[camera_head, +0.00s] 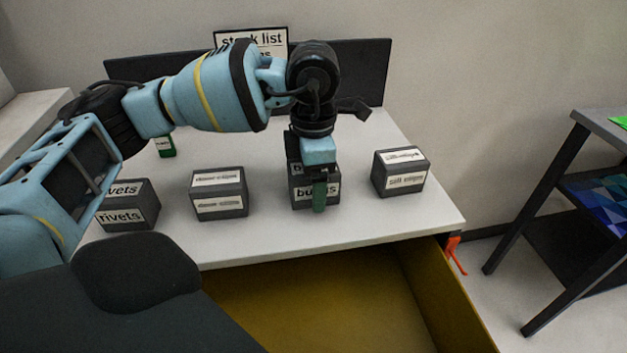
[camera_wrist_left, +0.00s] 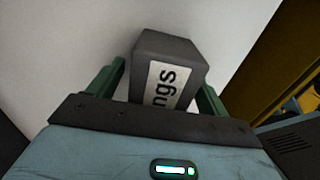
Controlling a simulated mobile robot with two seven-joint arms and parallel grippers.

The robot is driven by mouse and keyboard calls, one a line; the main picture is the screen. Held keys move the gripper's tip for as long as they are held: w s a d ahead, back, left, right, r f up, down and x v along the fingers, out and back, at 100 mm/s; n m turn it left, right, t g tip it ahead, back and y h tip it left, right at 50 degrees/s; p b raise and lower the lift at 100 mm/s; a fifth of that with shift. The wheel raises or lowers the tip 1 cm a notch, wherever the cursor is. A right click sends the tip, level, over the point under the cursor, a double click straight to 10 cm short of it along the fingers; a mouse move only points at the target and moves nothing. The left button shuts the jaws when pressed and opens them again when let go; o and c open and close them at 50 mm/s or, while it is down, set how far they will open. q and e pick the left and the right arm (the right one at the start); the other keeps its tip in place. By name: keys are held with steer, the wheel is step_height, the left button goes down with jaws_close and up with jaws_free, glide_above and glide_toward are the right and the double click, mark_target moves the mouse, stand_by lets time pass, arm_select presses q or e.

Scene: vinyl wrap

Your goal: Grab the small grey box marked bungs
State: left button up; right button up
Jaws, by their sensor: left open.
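The small grey box marked bungs (camera_head: 302,194) stands on the white table, third in a row of grey boxes. My left gripper (camera_head: 319,185) is over it from above and partly covers its label. In the left wrist view the box (camera_wrist_left: 178,58) sits between the two green fingers of the open gripper (camera_wrist_left: 162,85), with part of its label readable as "ngs". A gap shows on the left side; contact on the right side is hard to tell. My right gripper is not in view.
A rivets box (camera_head: 128,216) and another labelled grey box (camera_head: 220,205) stand left of the bungs box. A sill wedges box (camera_head: 405,180) is to its right. A drawer (camera_head: 330,300) is open below the table's front edge. A stock list sign (camera_head: 262,38) stands behind.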

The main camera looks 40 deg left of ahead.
arm_select(q)
steer(key=c, duration=1.2)
steer(key=shift+o, duration=0.2)
steer(key=shift+r, duration=0.15)
steer(key=shift+r, duration=0.6)
step_height(320, 180, up, 2)
steer(key=s+d, duration=0.2)
steer(key=s, duration=0.5)
steer(key=s+d+r, duration=0.1)
steer(key=s+d, duration=0.1)
steer(key=s, duration=0.6)
steer(key=shift+s+r+b, duration=0.3)
steer(key=shift+b, duration=0.1)
